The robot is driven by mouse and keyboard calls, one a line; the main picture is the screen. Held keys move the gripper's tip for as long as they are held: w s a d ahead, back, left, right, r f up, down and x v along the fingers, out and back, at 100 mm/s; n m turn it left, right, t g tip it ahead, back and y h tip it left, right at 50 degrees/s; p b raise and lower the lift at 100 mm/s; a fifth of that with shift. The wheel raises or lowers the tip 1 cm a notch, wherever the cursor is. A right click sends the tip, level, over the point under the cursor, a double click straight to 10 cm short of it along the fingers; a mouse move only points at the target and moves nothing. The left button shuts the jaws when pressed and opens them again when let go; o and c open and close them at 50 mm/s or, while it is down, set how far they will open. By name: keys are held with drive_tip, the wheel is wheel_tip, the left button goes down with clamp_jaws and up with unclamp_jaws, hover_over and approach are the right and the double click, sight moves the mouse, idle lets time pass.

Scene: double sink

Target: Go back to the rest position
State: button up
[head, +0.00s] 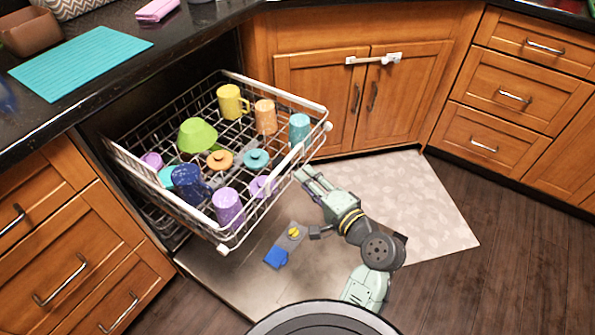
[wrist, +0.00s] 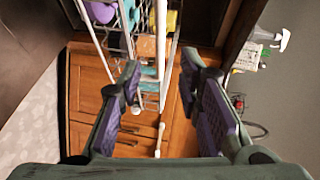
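My gripper (head: 312,181) is at the right side of the pulled-out dish rack (head: 228,243), by its white front rail. The rack's white bars (wrist: 162,35) show beyond the fingertips. Whether the fingers touch the rail cannot be told.
The rack holds several cups, including a yellow mug (head: 231,102), a green bowl (head: 197,135) and a purple cup (head: 228,208). The open dishwasher door (head: 225,285) lies below. A pale mat (head: 430,215) covers floor before the wooden cabinets (head: 340,95). Dark floor at right is clear.

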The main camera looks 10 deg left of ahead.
drive_tip(key=shift+v, duration=0.75)
